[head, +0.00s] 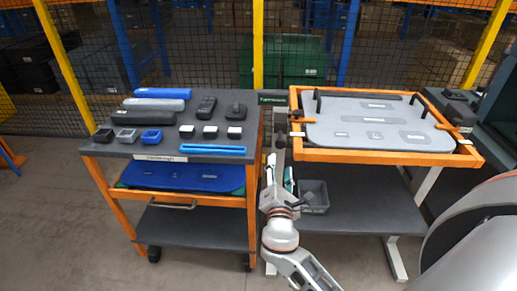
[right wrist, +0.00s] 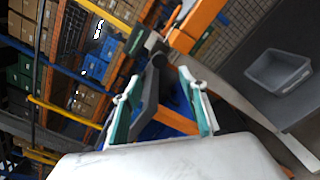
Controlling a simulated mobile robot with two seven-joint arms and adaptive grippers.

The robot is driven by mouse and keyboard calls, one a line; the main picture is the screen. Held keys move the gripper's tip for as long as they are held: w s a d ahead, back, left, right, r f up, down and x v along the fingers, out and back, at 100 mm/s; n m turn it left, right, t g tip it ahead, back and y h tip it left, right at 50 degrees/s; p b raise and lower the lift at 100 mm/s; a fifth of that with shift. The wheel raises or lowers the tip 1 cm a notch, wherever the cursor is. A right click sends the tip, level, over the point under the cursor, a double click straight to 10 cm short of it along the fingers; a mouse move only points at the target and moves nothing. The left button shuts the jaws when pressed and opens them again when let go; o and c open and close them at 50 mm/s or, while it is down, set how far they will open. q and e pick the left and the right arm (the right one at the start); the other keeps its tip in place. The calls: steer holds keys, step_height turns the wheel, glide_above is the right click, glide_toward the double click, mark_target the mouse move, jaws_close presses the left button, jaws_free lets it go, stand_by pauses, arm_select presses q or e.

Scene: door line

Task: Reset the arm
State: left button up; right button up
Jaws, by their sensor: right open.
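My right arm (head: 284,237) reaches up from the bottom of the head view. My right gripper (head: 280,175) is in the gap between the cart and the fixture table, in front of their facing edges. In the right wrist view its two green-and-white fingers (right wrist: 158,88) stand apart with nothing held between them. It is open and empty. My left gripper shows in neither view.
The left cart (head: 98,148) carries rolls, small boxes and a blue bar (head: 212,149). The right table holds a grey panel (head: 345,108) in an orange frame (head: 385,157). A grey bin (head: 314,196) sits low beside my gripper. Mesh fencing stands behind.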

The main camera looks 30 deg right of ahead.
steer(key=shift+f, duration=0.1)
steer(key=s+a+f+m+g+y, duration=0.1)
steer(key=s+a+f+m+y, duration=0.25)
steer(key=f, duration=0.55)
steer(key=s+a+f+m+g+y, duration=0.25)
steer(key=s+a+f+y, duration=0.2)
steer(key=f, duration=0.35)
steer(key=s+a+f+m+y, duration=0.2)
steer(key=s+a+f+m, duration=0.1)
steer(key=s+m, duration=0.2)
steer(key=s+a+f+m+g+y, duration=0.1)
steer(key=s+a+f+m+y, duration=0.1)
steer(key=s, duration=0.6)
steer(key=a+f+m, duration=0.1)
steer(key=a+m, duration=0.1)
steer(key=m, duration=0.1)
steer(key=shift+f, duration=0.25)
steer(key=c, duration=0.4)
steer(key=shift+d, duration=0.1)
